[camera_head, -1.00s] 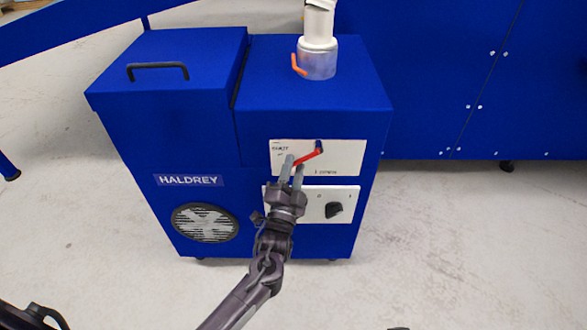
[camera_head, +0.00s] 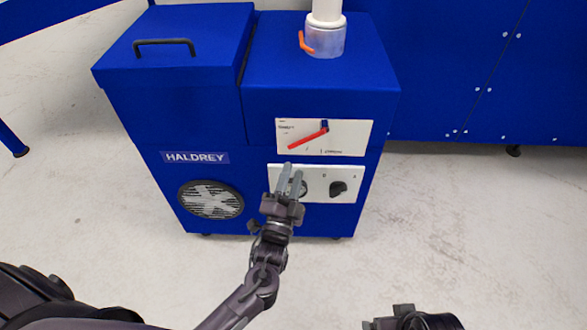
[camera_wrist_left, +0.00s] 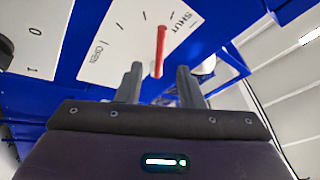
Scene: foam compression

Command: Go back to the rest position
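The blue HALDREY machine (camera_head: 190,115) stands in front of me. A red lever (camera_head: 308,140) slants down to the left from its pivot across the upper white panel (camera_head: 350,140). My left gripper (camera_head: 292,169) is in front of the lower panel, below the lever and apart from it. In the left wrist view the two fingers (camera_wrist_left: 160,85) are spread and empty, with the red lever (camera_wrist_left: 160,50) beyond the gap, between the SHUT and OPEN marks. My right gripper (camera_head: 408,318) shows only in part at the bottom edge; its fingers are hidden.
A black knob (camera_head: 338,188) sits on the lower panel. A pipe with an orange handle (camera_head: 306,42) rises from the machine's top. A black handle (camera_head: 165,42) is on its left lid. A blue cabinet (camera_head: 450,70) stands behind. The floor to the right is clear.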

